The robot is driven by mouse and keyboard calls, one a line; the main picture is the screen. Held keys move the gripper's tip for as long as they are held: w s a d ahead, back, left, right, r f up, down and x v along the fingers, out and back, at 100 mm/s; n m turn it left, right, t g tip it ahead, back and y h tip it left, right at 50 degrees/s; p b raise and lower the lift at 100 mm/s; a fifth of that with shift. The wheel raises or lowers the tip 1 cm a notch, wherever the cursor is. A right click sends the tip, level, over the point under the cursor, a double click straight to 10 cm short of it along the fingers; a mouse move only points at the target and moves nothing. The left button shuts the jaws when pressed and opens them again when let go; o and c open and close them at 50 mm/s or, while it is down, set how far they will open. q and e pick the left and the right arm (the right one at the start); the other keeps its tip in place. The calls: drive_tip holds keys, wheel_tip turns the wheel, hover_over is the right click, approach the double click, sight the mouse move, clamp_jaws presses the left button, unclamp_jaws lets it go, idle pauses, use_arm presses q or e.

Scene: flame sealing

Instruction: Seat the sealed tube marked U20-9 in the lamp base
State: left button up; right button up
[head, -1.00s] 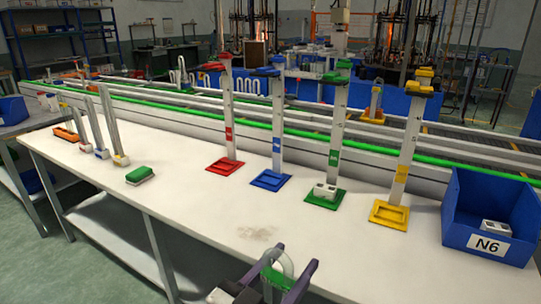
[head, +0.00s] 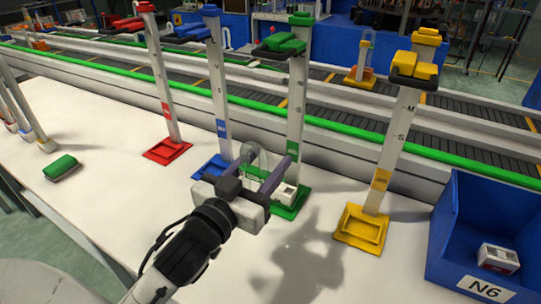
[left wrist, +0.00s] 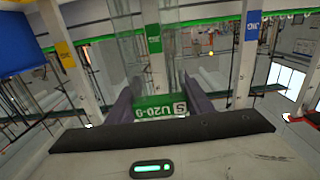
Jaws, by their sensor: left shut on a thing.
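My left gripper (head: 259,166) is shut on a clear bent glass tube (head: 253,158), in front of the blue and green stands. A white block with sockets, seemingly the lamp base (head: 284,194), sits on the foot of the green stand (head: 295,120), partly hidden behind my gripper. The tube is above and to the left of this block in the picture; I cannot tell whether they touch. My right gripper is not in view.
Red (head: 161,90), blue (head: 218,90) and yellow (head: 392,140) stands rise beside the green one. A blue bin marked N6 (head: 484,285) at the right holds another white block (head: 498,258). A green-topped block (head: 60,167) lies at left.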

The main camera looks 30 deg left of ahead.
sight(291, 142)
use_arm(q)
drive_tip(key=shift+w+a+b, duration=0.2)
drive_tip(key=shift+w+b, duration=0.1)
drive_tip(key=shift+w, duration=2.75)
drive_tip(key=shift+w+a+b, duration=0.15)
drive_tip(key=shift+w+b, duration=0.1)
drive_tip(key=shift+w, duration=2.75)
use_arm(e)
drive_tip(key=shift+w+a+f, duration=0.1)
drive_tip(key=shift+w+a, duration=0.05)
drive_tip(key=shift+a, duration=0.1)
use_arm(q)
drive_tip(key=shift+s+f, duration=0.1)
drive_tip(key=shift+f, duration=0.25)
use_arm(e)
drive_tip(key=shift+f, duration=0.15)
use_arm(q)
drive_tip(key=shift+p, duration=0.45)
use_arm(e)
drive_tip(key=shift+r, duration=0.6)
use_arm(q)
drive_tip(key=shift+f+b, duration=0.65)
drive_tip(key=shift+f, duration=0.3)
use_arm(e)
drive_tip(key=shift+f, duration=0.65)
use_arm(q)
drive_tip(key=o, duration=1.1)
drive_tip(key=shift+s, duration=0.1)
